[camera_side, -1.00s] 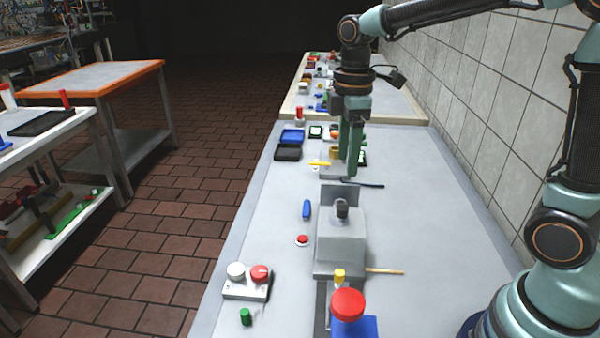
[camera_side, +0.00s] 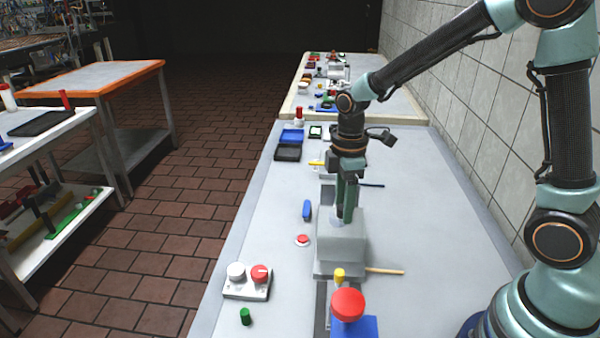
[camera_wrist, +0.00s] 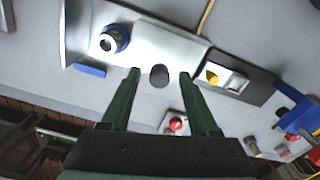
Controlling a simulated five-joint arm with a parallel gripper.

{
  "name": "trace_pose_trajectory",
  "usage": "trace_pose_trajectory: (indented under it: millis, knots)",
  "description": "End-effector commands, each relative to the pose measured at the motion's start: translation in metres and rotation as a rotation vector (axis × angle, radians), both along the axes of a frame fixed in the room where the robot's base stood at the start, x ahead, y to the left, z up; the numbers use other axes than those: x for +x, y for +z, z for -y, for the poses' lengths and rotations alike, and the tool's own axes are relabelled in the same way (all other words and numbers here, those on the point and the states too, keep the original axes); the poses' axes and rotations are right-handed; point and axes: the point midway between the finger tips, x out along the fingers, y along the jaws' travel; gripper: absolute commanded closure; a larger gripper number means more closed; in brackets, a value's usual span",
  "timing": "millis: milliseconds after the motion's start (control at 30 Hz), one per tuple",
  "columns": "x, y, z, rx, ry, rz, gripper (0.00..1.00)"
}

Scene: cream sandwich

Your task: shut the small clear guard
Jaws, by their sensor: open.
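A grey box-shaped machine (camera_side: 340,250) stands on the bench. My gripper (camera_side: 344,218) is over its top, pointing down with green fingers apart and nothing held. In the wrist view the gripper (camera_wrist: 160,75) has a dark round knob (camera_wrist: 159,77) between its fingertips; I cannot tell whether they touch it. A blue-ringed round part (camera_wrist: 112,38) is on the machine's left side there. I cannot make out the clear guard with certainty; a pale, see-through-looking patch surrounds a red button (camera_wrist: 176,124) beside the machine. The side view shows this red button (camera_side: 302,240) too.
A box with a white and a red button (camera_side: 247,282) and a green cylinder (camera_side: 246,317) are at front left. A red knob on a blue base (camera_side: 348,303) stands in front. A wooden stick (camera_side: 385,271) lies right. The bench's right side is mostly clear.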

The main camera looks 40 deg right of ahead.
Motion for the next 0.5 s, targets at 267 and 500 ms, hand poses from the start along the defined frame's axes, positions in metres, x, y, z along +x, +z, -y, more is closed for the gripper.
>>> trace_pose_trajectory:
  millis: [267, 500]
  knots:
    - [0.0001, 0.0004, 0.0001, 0.000, 0.000, 0.000, 1.00]
    - [0.0001, 0.0006, 0.0001, 0.000, 0.000, 0.000, 1.00]
